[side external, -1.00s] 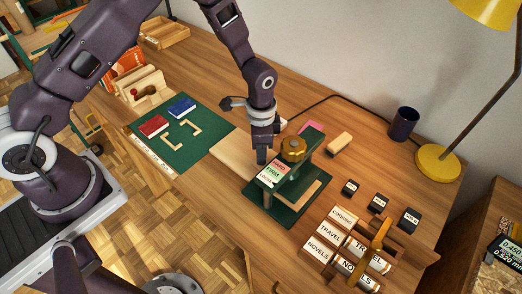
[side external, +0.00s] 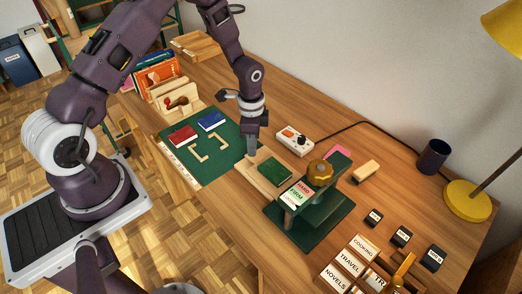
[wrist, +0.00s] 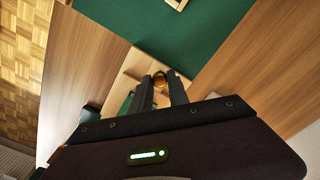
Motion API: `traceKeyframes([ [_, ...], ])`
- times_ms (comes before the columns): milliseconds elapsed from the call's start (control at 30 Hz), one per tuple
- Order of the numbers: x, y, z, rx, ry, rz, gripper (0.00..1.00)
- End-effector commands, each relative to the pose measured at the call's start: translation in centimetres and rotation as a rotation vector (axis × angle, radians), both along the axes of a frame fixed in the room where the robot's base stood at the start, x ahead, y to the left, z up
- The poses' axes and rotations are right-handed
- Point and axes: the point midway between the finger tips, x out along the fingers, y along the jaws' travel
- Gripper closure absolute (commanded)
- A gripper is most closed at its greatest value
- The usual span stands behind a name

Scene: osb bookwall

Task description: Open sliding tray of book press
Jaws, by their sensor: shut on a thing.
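The green book press (side external: 318,212) stands on the desk with a brass knob on top and a label card on its front. Its pale wooden sliding tray (side external: 262,184) extends out to the left of the press. A green book (side external: 276,171) lies on the tray, between my gripper and the press. My gripper (side external: 251,153) points down at the tray's outer end. In the wrist view its fingers are shut on a small round brass knob (wrist: 159,79) on the tray (wrist: 138,62). The fingers hide the knob in the side view.
A green mat (side external: 205,150) with red and blue books lies left of the tray. A white control box (side external: 294,140) sits behind the tray. Lettered blocks (side external: 352,262) and dark weights stand right of the press. A cup (side external: 433,157) and yellow lamp are farther right.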

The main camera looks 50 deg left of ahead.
Motion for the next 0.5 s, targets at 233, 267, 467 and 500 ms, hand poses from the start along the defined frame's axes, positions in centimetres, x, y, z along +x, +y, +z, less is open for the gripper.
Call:
traceKeyframes([
  [233,0.12,-0.05,0.08,-0.001,-0.004,0.0,1.0],
  [267,0.13,-0.06,0.08,-0.001,-0.004,0.0,0.73],
  [467,0.06,-0.08,0.05,-0.001,-0.002,0.0,0.57],
  [500,0.06,-0.08,0.04,0.0,-0.001,0.0,0.57],
])
